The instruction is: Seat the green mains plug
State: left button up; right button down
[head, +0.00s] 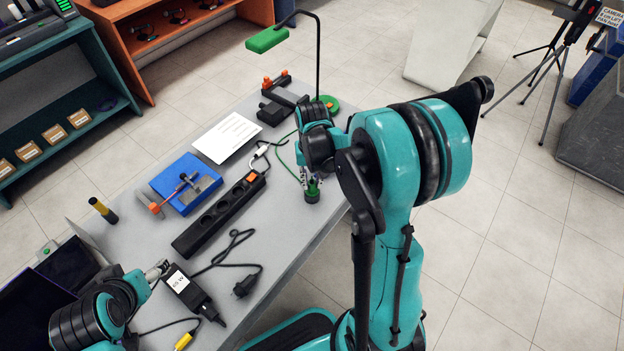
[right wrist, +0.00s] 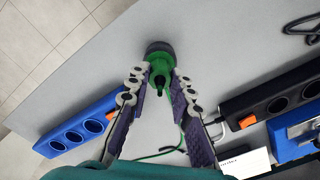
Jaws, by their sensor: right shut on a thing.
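The green mains plug (head: 313,187) is in my right gripper (head: 311,178), over the table's right edge side. In the right wrist view the plug (right wrist: 160,70) sits between the two fingertips of the gripper (right wrist: 160,82), its dark round face pointing away. The gripper is shut on it. A thin green cable (head: 284,150) trails from it. A black power strip (head: 215,220) with an orange switch lies left of the gripper. A blue power strip (right wrist: 75,132) shows in the right wrist view, apart from the plug. My left gripper (head: 158,269) is low left; its jaws are unclear.
A black adapter (head: 187,294), a loose black plug (head: 247,286) and a yellow-tipped cable (head: 184,341) lie at the table front. A blue fixture (head: 172,181), white sheet (head: 227,137) and green lamp (head: 268,38) stand farther back. Bare table lies around the held plug.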

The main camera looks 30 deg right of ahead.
jog(key=shift+f, duration=0.35)
jog(key=c, duration=1.3)
grip_release()
jog(key=shift+o, duration=0.2)
notch_tip(320, 180, up, 12)
jog(key=s+a+r+n+t, duration=0.1)
jog(key=s+a+n+t, duration=0.3)
jog(key=s+a+t, duration=0.3)
jog(key=s+a, duration=0.3)
jog(key=s, duration=0.1)
jog(key=shift+a+n, duration=0.3)
